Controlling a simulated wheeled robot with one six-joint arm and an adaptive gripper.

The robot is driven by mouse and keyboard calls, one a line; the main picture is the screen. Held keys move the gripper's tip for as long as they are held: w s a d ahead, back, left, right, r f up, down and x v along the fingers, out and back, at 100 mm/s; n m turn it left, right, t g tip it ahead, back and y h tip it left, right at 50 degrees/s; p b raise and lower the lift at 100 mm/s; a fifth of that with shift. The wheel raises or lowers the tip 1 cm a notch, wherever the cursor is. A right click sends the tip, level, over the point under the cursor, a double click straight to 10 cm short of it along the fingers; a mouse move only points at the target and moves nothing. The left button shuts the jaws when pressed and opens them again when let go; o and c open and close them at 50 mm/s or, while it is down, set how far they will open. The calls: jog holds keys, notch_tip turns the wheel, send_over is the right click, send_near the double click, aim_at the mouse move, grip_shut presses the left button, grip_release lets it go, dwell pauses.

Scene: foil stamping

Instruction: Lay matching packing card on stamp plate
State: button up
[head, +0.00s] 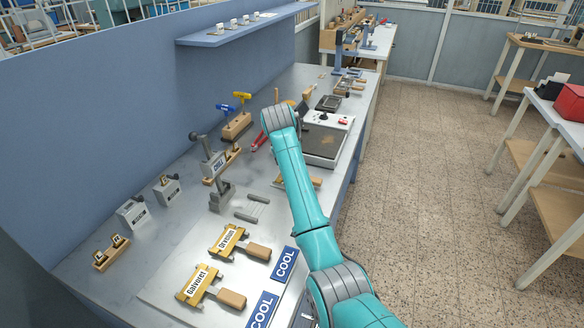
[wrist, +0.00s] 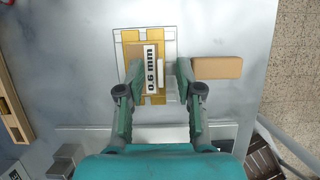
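In the wrist view my gripper (wrist: 159,72) is open, with one finger on each side of a narrow card marked "0.6 mm" (wrist: 150,68). The left finger is close to the card; a gap shows on the right. The card lies over a brass-coloured plate (wrist: 134,52) in a pale frame. A tan block (wrist: 218,68) lies just right of the right finger. In the head view, brass plates marked "Orvelun" (head: 227,240) and "Galvoret" (head: 197,285) have wooden handles. My arm hides my gripper there.
Blue "COOL" signs (head: 285,263) lie at the bench's front edge. An empty grey rack (head: 252,207), a small press (head: 214,165), grey blocks (head: 133,213) and a wooden holder (head: 111,252) stand on the bench (head: 165,240). A black-topped device (head: 322,142) stands beyond my arm.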

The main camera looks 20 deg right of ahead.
jog(key=v, duration=0.7)
jog(key=shift+r, duration=0.2)
jog(key=shift+s, duration=0.1)
